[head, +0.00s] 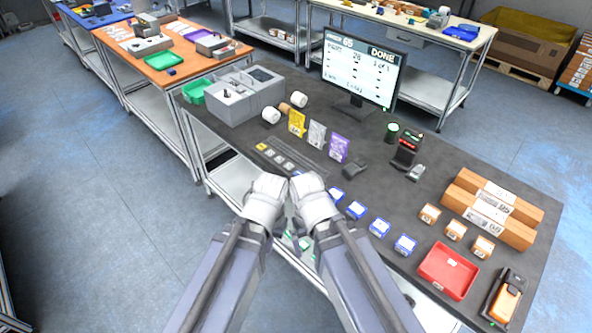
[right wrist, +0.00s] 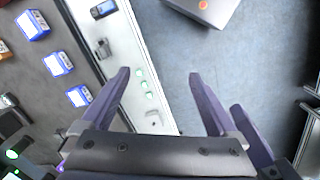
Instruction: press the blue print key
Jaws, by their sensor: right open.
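A row of small keys, one yellow and several grey (head: 280,160), lies near the table's front left edge in the head view. At its near end a small blue key (head: 297,173) shows just beyond my wrists, partly hidden by them. My left gripper (head: 268,196) and my right gripper (head: 315,203) are side by side at the table's front edge; in the head view their fingers are mostly hidden. In the right wrist view my right gripper (right wrist: 158,74) is open and empty, its fingers over the lower shelf and floor. The key is not seen there.
Several blue-white boxes (head: 380,228) line the front edge on the right. A red tray (head: 448,270), orange-white boxes (head: 455,230) and a scanner (head: 505,298) are further right. A monitor (head: 362,70) reading DONE and grey bins (head: 240,100) stand at the back.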

